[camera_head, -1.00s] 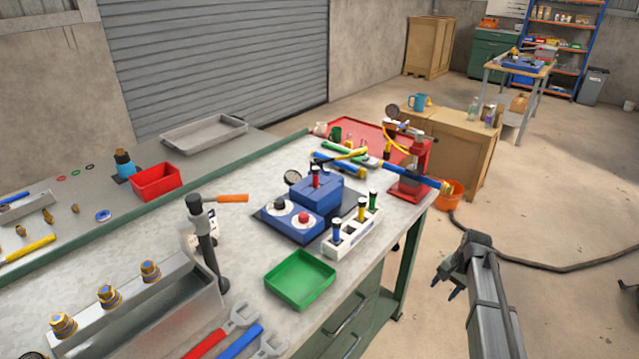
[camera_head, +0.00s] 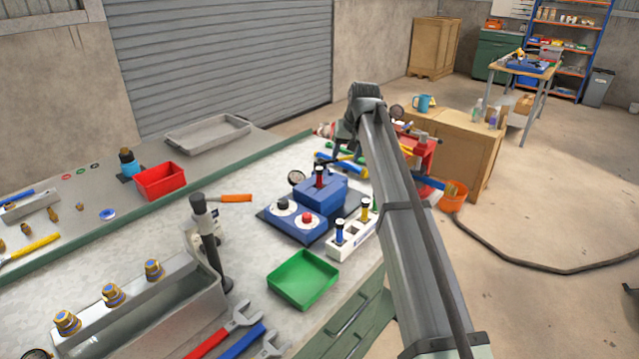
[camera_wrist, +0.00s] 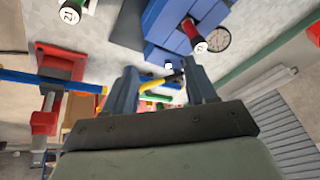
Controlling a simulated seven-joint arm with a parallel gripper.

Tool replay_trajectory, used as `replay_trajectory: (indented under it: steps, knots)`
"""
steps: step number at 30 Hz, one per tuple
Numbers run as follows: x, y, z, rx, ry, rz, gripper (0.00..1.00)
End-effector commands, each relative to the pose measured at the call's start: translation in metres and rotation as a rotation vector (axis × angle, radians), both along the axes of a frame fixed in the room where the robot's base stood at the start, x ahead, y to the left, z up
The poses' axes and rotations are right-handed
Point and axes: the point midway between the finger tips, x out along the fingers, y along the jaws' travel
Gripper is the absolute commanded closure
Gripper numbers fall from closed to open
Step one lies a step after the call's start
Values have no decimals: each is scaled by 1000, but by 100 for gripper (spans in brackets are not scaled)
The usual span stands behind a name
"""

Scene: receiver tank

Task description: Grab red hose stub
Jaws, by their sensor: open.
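The red hose stub (camera_head: 320,178) stands upright in the top of the blue valve block (camera_head: 318,195) on the bench. It has a dark top in the head view. In the wrist view the red stub (camera_wrist: 190,28) shows with a pale, number-marked end, on the blue block (camera_wrist: 165,38), at the top right of centre. My gripper (camera_head: 345,152) is above the bench's far part, behind and right of the block in the head view. In the wrist view my gripper's fingers (camera_wrist: 160,66) are apart with nothing held between them. The stub is beyond the fingers, not touching them.
A white rack (camera_head: 352,240) with blue, yellow and green stubs stands in front of the block. A green tray (camera_head: 303,280) lies nearer. A red press (camera_head: 428,150) is partly hidden behind my arm. A dark upright post (camera_head: 208,240) stands left. Tools lie behind the block.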

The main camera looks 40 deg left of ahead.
Motion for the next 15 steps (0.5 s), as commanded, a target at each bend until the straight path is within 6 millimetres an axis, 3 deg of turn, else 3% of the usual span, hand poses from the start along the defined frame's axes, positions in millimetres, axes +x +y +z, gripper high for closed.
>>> replay_trajectory:
  steps: [1,6,11,15]
  knots:
    - [-12,18,7,-11,-33,66,44]
    - [-35,46,18,-40,-111,212,44]
    - [-43,55,19,-50,-133,257,44]
    - [-40,58,8,-52,-132,259,44]
